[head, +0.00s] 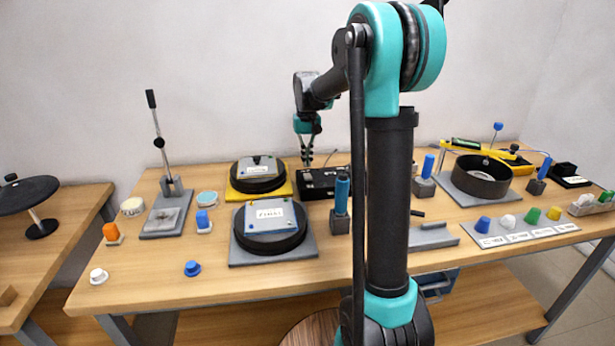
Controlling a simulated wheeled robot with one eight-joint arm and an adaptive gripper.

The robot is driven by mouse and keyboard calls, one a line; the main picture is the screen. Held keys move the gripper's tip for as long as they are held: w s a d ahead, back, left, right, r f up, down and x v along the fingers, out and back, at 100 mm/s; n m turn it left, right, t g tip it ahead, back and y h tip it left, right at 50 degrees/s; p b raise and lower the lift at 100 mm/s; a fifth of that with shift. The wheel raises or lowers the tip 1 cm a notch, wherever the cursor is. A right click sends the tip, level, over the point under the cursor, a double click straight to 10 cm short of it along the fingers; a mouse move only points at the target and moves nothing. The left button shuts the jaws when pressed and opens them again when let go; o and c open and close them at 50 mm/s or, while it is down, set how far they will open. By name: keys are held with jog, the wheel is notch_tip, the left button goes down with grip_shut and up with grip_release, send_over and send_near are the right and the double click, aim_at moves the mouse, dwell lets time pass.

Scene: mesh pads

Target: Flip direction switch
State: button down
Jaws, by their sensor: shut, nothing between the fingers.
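A black control box (318,190) with small light marks on it stands on the wooden table behind my arm's column. The direction switch itself is too small to make out. My gripper (307,163) points down at the back left part of the black box, its fingers shut and empty. I cannot tell whether the fingertips touch the box. My arm's column hides the right end of the box.
Left of the box is a round black plate on a yellow base (285,191). In front is another on a grey base (258,257). A blue-handled tool (341,190) stands before the box. A lever press (160,180) is left; a dark round pan (482,180) is right.

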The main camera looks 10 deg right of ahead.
aim_at(307, 174)
jog(key=shift+r, duration=1.9)
